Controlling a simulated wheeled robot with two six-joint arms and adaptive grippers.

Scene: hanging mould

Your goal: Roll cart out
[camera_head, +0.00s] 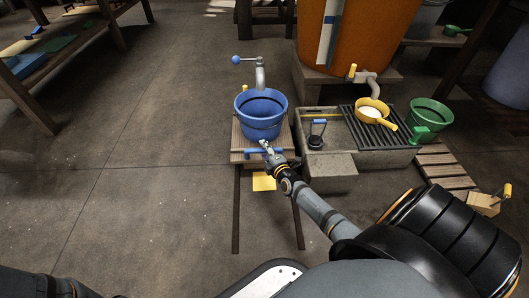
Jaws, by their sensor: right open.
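The cart (237,142) is a low wooden platform with a blue bar handle (252,154) along its front edge. A blue bucket (261,118) stands upright on it. My right gripper (265,146) is open at the cart's front, at the blue handle and just in front of the bucket. I cannot tell whether its fingers touch the handle or are around it. My left gripper is out of view.
Two dark rails (236,215) run from the cart towards me, with a yellow patch (263,181) between them. A stone basin (335,165) with a grate, yellow scoop (372,112) and green bucket (430,118) is at right. An orange barrel (350,30) stands behind.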

